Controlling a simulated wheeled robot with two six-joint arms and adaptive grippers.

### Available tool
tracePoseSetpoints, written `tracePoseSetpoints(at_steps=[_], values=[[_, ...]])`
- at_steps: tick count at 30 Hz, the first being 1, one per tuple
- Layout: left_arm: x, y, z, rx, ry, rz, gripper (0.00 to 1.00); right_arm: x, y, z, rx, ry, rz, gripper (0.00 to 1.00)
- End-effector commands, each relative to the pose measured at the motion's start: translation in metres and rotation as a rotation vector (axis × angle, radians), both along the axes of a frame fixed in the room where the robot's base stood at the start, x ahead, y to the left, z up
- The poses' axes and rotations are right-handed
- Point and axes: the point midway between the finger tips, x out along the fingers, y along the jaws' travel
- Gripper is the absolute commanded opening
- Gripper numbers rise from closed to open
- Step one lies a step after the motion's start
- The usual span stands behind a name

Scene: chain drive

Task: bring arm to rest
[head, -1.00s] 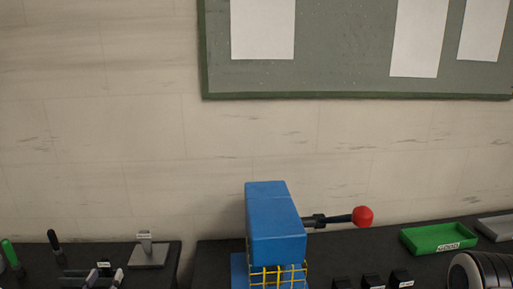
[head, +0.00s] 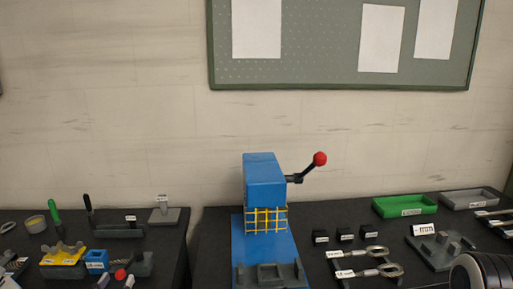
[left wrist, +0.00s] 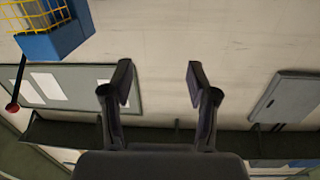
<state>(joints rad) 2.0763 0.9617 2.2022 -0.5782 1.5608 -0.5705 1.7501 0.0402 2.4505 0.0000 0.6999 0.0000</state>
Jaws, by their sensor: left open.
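My left gripper (left wrist: 158,82) shows in the left wrist view with its two dark fingers wide apart and nothing between them. It is clear of every surface there. A blue press (head: 265,180) with a yellow cage and a red-knobbed lever (head: 319,159) stands on the dark bench in the head view. The lever points up to the right. The press (left wrist: 60,38) also shows at the upper left of the left wrist view, apart from the fingers. I cannot make out either gripper in the head view.
A green tray (head: 405,206) and a grey tray (head: 469,200) lie at the back right. Labelled black blocks (head: 345,235) and ring-ended tools (head: 370,272) lie right of the press. The left bench (head: 174,250) carries several fixtures. A gap separates the benches.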

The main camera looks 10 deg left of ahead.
Motion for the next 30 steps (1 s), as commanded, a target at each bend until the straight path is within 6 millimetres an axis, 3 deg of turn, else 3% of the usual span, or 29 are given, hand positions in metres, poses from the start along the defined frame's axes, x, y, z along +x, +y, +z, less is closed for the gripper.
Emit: tracePoseSetpoints(at_steps=[8, 11, 16, 19, 21, 24, 27, 29, 30], values=[[0.008, -0.067, -0.061, 0.07, 0.135, -0.168, 0.59, 0.001, 0.0, -0.029, 0.0, -0.001, 0.0, 0.52], [0.004, -0.098, -0.093, 0.084, 0.225, -0.24, 0.59, 0.001, 0.0, -0.04, 0.0, -0.001, 0.0, 0.52], [-0.023, -0.161, -0.17, 0.079, 0.468, -0.381, 0.59, 0.001, 0.0, -0.061, 0.0, 0.0, 0.0, 0.52], [-0.064, -0.202, -0.231, 0.056, 0.701, -0.457, 0.59, 0.001, 0.0, -0.077, 0.0, 0.0, 0.0, 0.52], [-0.105, -0.224, -0.27, 0.029, 0.891, -0.482, 0.59, 0.001, 0.0, -0.086, 0.0, -0.001, 0.0, 0.52], [-0.169, -0.237, -0.304, -0.021, 1.164, -0.443, 0.59, 0.001, 0.0, -0.092, 0.0, -0.001, 0.0, 0.52], [-0.222, -0.23, -0.308, -0.118, 1.386, -0.295, 0.59, 0.001, 0.0, -0.088, 0.0, 0.0, 0.0, 0.52], [-0.243, -0.223, -0.308, -0.189, 1.469, -0.196, 0.59, 0.001, 0.0, -0.088, 0.0, -0.001, 0.0, 0.52], [-0.243, -0.223, -0.308, -0.189, 1.469, -0.196, 0.59, 0.001, 0.0, -0.088, 0.0, -0.001, 0.0, 0.52]])
